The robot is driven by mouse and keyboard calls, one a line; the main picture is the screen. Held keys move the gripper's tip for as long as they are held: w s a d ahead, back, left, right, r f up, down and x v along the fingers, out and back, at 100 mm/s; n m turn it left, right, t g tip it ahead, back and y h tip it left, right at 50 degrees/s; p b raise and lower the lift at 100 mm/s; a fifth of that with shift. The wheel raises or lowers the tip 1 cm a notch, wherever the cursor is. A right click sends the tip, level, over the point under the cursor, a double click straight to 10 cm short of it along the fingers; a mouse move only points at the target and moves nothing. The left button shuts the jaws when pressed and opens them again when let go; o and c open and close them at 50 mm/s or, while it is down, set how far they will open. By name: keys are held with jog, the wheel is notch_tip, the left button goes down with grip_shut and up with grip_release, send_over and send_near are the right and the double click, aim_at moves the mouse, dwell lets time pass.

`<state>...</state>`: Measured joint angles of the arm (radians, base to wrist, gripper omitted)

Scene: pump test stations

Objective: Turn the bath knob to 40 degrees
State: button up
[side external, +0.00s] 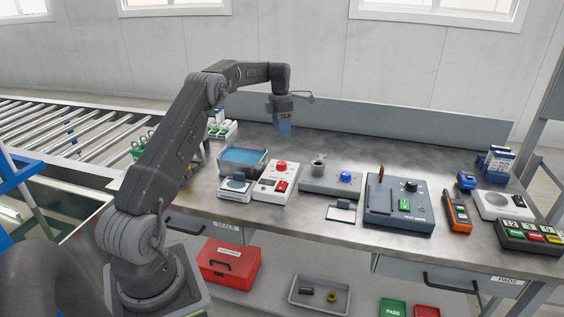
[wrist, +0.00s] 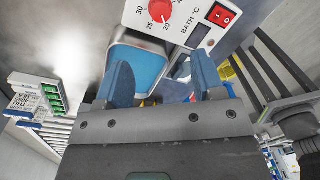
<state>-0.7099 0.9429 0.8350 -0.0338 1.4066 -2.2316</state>
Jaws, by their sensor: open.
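The red bath knob (side external: 281,167) sits on top of a white control box (side external: 270,188) on the bench. In the wrist view the knob (wrist: 159,10) is at the top edge, partly cut off, with 20, 25 and 30 on its dial. A white mark on it seems to point near 20, but it is small. The water bath (side external: 243,160), filled with blue water, stands left of the box; its blue surface (wrist: 140,65) shows between my fingers in the wrist view. My gripper (side external: 284,130) is open and empty, in the air above the bench, apart from the knob.
A red rocker switch (wrist: 221,15) is beside the knob. A small scale (side external: 235,186) stands in front of the bath. A grey unit with a blue knob (side external: 345,177) and a dark tester (side external: 398,207) are to the right. The air around my gripper is clear.

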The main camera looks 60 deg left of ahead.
aim_at(282, 163)
jog(key=f, duration=1.3)
jog(key=shift+d+f, duration=0.3)
jog(key=shift+d, duration=0.1)
jog(key=shift+c, duration=0.4)
jog(key=c, duration=0.8)
jog(key=shift+c, duration=0.2)
